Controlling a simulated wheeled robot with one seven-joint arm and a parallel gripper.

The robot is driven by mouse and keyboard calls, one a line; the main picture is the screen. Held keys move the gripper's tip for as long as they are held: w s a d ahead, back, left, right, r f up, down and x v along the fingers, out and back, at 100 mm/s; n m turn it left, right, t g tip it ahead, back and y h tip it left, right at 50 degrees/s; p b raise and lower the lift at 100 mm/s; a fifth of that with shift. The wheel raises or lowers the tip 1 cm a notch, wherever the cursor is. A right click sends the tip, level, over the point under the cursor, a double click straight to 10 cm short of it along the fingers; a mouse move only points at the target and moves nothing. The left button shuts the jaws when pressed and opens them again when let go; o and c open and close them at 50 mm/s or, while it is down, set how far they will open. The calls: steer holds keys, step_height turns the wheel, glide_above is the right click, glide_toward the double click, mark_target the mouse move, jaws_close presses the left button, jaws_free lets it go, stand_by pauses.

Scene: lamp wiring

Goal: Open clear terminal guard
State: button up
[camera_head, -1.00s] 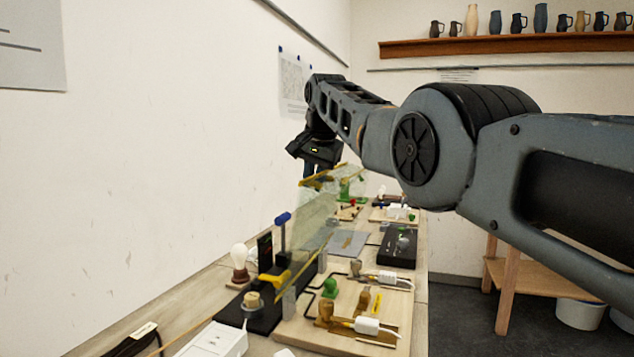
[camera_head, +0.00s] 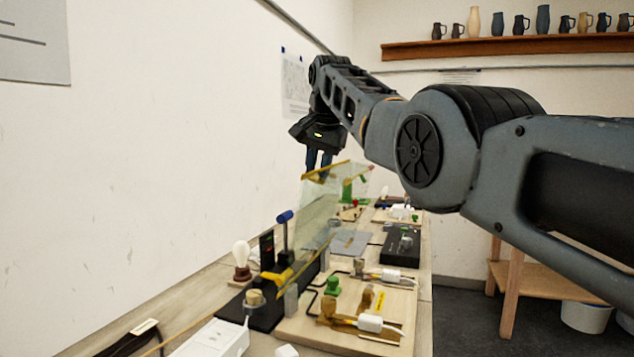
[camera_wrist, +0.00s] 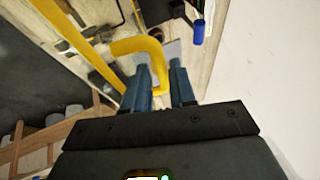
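The clear terminal guard (camera_head: 316,215) is a see-through panel standing tilted over the black base on the bench. A yellow strip (camera_head: 327,172) runs along its upper edge. My gripper (camera_head: 318,168) points down at this upper edge. In the wrist view, my gripper's two blue-grey fingers (camera_wrist: 162,66) are apart. A bent yellow handle (camera_wrist: 137,46) reaches into the gap between them, with visible room beside it. Contact with either finger cannot be made out.
A blue-tipped lever (camera_head: 285,232) and a light bulb (camera_head: 241,252) stand left of the guard. A wooden board (camera_head: 345,338) with plugs and knobs lies in front. A black box (camera_head: 402,246) sits to the right. The white wall is close on the left.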

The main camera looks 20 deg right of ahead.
steer(key=shift+v, duration=2.6)
